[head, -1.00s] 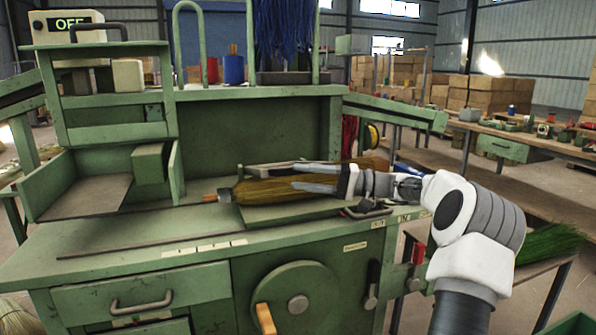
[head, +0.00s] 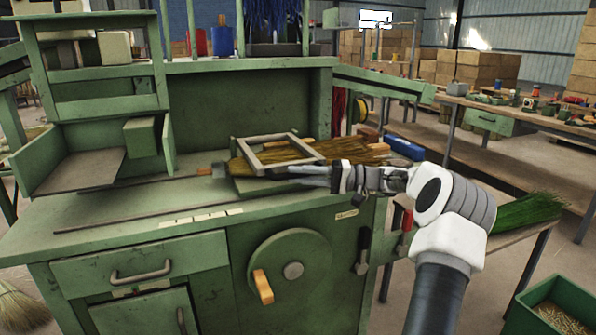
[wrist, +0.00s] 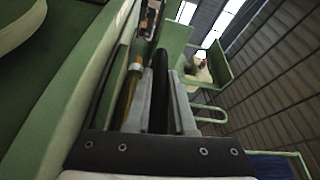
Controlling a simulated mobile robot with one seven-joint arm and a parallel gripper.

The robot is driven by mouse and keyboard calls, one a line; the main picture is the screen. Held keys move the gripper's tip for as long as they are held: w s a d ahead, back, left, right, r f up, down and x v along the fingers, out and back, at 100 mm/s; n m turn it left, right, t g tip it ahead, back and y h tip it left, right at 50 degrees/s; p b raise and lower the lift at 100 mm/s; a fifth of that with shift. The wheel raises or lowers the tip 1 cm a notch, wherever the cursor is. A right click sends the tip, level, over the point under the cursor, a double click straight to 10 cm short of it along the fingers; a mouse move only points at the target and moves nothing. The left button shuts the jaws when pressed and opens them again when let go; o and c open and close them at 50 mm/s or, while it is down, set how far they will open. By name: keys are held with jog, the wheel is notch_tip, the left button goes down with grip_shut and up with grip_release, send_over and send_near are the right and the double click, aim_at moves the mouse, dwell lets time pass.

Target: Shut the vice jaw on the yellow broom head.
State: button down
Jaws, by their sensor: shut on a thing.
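The yellow broom head (head: 345,148), a bundle of yellow-brown bristles, lies across the green bench top. A square pale-grey frame (head: 268,140), which looks like the vice jaw, lies over the bristles, slightly tilted. My gripper (head: 283,171) comes in from the right at the frame's near side. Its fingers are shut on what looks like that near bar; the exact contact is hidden. In the wrist view my gripper (wrist: 160,62) points along the bench, with a brown bundle beside it on the left. Whether the frame presses on the bristles cannot be told.
A crank wheel with an orange handle (head: 262,286) is on the bench front, with a black lever (head: 363,252) and a red lever (head: 407,222) to its right. A tall green back panel stands behind. A green crate (head: 552,305) stands lower right.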

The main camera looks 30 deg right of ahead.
jog(key=shift+d+f, duration=0.1)
jog(key=shift+f, duration=0.55)
jog(key=c, duration=0.9)
grip_release()
jog(key=shift+w+f, duration=0.1)
jog(key=shift+w, duration=0.05)
jog(key=shift+o, duration=0.7)
jog(key=shift+r, duration=0.2)
jog(key=shift+d+r, duration=0.1)
jog(key=shift+r, duration=0.05)
jog(key=p+v, duration=0.4)
jog(key=v, duration=1.3)
jog(key=shift+d, duration=0.15)
jog(key=shift+r, duration=0.1)
